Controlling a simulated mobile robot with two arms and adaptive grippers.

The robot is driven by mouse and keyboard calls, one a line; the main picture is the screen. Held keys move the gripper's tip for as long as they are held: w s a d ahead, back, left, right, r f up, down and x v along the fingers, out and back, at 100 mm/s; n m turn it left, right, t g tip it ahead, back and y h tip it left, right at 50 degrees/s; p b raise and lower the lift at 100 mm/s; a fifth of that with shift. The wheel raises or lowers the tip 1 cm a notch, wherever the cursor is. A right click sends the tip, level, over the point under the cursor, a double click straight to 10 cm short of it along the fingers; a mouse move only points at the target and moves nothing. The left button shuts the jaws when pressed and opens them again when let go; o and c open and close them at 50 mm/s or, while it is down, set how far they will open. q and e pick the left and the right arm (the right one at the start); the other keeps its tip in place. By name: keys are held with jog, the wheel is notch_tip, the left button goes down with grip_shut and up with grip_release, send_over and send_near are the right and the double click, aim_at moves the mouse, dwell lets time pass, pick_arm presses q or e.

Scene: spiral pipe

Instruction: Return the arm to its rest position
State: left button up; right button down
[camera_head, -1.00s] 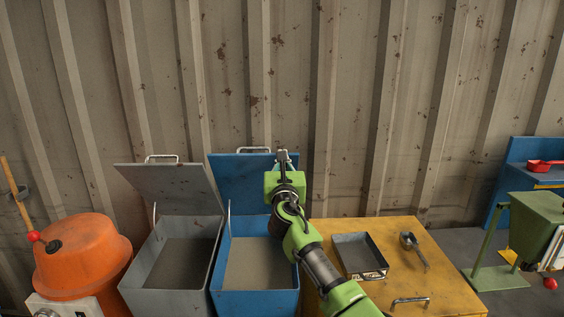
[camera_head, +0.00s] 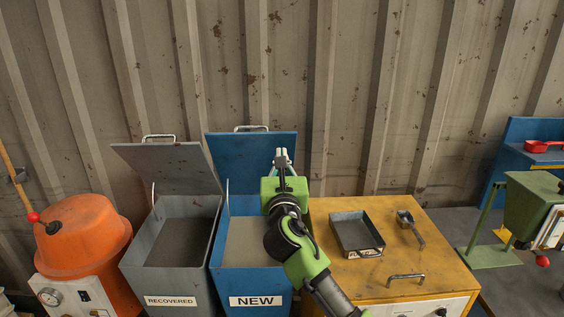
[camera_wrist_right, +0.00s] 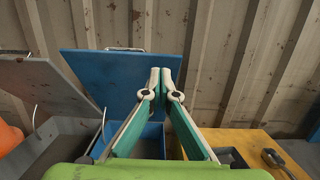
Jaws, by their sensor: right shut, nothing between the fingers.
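My right arm comes in from the bottom of the head view. Its gripper (camera_head: 282,158) is raised in front of the open blue lid, above the blue bin marked NEW. In the right wrist view the two fingers of this gripper (camera_wrist_right: 162,78) meet at their tips, with nothing between them. My left gripper does not show in any view.
The blue bin (camera_head: 222,270) and the grey RECOVERED bin (camera_head: 138,268) stand with lids up. A yellow cabinet (camera_head: 425,262) on the right bears a metal tray (camera_head: 357,251) and a scoop (camera_head: 411,229). An orange machine (camera_head: 85,240) stands left, a green one (camera_head: 530,207) far right.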

jog(key=s+d+f+m+g+h, duration=0.1)
jog(key=s+d+f+m+g, duration=0.25)
jog(key=s+f+m, duration=0.4)
jog(key=s+d+f+m+g, duration=0.2)
jog(key=s+d+f+m, duration=0.25)
jog(key=f, duration=0.65)
jog(key=s+d+f+m+g+h, duration=0.1)
jog(key=s+d+f+m+g, duration=0.2)
jog(key=s+d+f+m, duration=0.45)
jog(key=s+d+f+m+g+y, duration=0.1)
jog(key=s+f+m+g, duration=0.3)
jog(key=s, duration=0.6)
jog(key=s+d+f+m+g, duration=0.1)
jog(key=s+f+m, duration=0.4)
jog(key=s, duration=0.4)
jog(key=s+d+f+m+g+y, duration=0.1)
jog(key=s+f+m+g, duration=0.3)
jog(key=s, duration=0.6)
notch_tip(320, 180, down, 29)
jog(key=s+m+b, duration=0.1)
jog(key=s+b, duration=0.1)
jog(key=b, duration=0.1)
jog(key=s+d+f+g+b, duration=0.1)
jog(key=s+d+f+b, duration=0.1)
jog(key=s+f, duration=1.5)
jog(key=shift+s+d+f+b, duration=0.3)
jog(key=shift+f+b, duration=0.1)
jog(key=shift+f, duration=0.45)
